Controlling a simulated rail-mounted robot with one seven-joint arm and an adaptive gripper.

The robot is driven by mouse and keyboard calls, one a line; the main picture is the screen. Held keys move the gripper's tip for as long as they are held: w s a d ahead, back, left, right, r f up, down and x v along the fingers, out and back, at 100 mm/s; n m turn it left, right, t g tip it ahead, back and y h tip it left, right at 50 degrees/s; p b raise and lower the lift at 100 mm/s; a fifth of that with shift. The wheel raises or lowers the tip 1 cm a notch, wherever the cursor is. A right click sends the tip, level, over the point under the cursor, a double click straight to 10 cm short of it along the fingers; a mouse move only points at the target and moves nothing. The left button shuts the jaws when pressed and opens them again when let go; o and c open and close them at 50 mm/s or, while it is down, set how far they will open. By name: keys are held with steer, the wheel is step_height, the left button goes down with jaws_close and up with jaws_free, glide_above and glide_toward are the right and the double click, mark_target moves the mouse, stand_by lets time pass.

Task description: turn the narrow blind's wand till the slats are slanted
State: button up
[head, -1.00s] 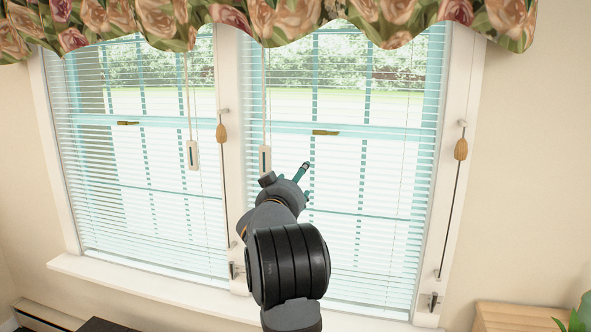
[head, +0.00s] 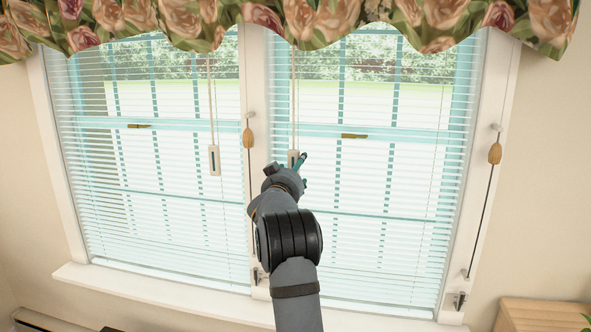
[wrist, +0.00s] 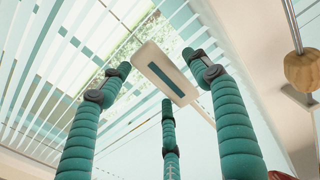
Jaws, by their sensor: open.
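Two white blinds cover the windows, a left one (head: 100,200) and a right one (head: 400,170); I cannot tell surely which is the narrow one. Their slats lie in level rows, with the garden showing through. A pale wand handle with a dark teal strip (head: 214,160) hangs on the left blind. A similar right handle (head: 293,155) hangs by the middle post, partly hidden by my gripper (head: 303,169). In the wrist view this handle (wrist: 152,62) lies beyond and between the spread teal fingers of my open gripper (wrist: 160,82). Contact is not clear.
A wooden knob on a thin rod (head: 248,138) stands by the middle post, left of my gripper; another (head: 494,153) is at the right frame. A floral valance (head: 330,22) hangs above. The sill (head: 160,288) runs below. A wooden top (head: 540,312) is at lower right.

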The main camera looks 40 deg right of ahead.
steer(key=c, duration=1.1)
steer(key=shift+c, duration=0.2)
